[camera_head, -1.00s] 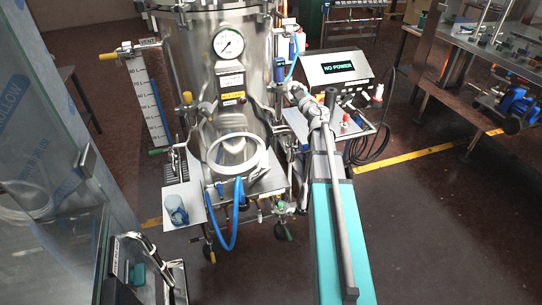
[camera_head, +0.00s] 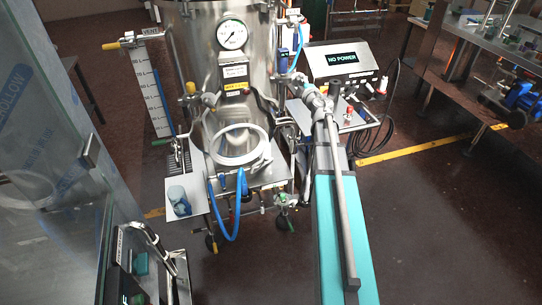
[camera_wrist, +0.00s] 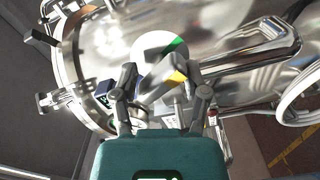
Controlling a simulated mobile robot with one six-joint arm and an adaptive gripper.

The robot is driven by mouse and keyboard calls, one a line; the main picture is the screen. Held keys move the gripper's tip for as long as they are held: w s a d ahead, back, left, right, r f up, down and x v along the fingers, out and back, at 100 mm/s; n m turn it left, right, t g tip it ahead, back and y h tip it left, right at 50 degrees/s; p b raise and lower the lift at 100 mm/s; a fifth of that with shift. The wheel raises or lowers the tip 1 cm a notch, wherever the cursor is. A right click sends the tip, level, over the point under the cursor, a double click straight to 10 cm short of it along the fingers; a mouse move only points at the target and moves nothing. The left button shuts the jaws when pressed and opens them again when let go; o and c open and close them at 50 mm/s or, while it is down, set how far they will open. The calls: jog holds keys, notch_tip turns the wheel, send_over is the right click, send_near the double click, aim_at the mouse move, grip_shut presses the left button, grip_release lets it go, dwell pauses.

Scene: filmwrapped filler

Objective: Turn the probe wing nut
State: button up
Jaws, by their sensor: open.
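My gripper shows in the wrist view (camera_wrist: 165,88), its two dark fingers spread apart. The shiny steel vessel (camera_wrist: 110,40) fills the view behind. In the head view the vessel (camera_head: 192,60) stands upright at the centre, with a round gauge (camera_head: 232,34) and a yellow label (camera_head: 236,86). My arm reaches to its right side, where the fingertips cannot be made out. I cannot identify the wing nut there.
A control box reading "NO POWER" (camera_head: 343,60) stands right of the vessel, with a black cable (camera_head: 375,140) hanging. A coiled white hose (camera_head: 238,145) and blue hose (camera_head: 238,205) hang at the front.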

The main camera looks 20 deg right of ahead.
jog(key=n, duration=0.5)
jog(key=shift+s+a+r+m+g+h+p, duration=0.8)
jog(key=shift+s+m+h, duration=2.5)
jog(key=shift+s, duration=3.15)
jog(key=s+a+f+m+g+y+p, duration=0.2)
jog(key=s+a+f+m+g, duration=0.2)
jog(key=a, duration=0.5)
jog(key=s+a+f+m+g+y+p, duration=0.3)
jog(key=s+a+f+m+g, duration=0.2)
jog(key=a+f+m+g, duration=0.3)
jog(key=shift+a+g, duration=0.4)
jog(key=shift+a, duration=0.6)
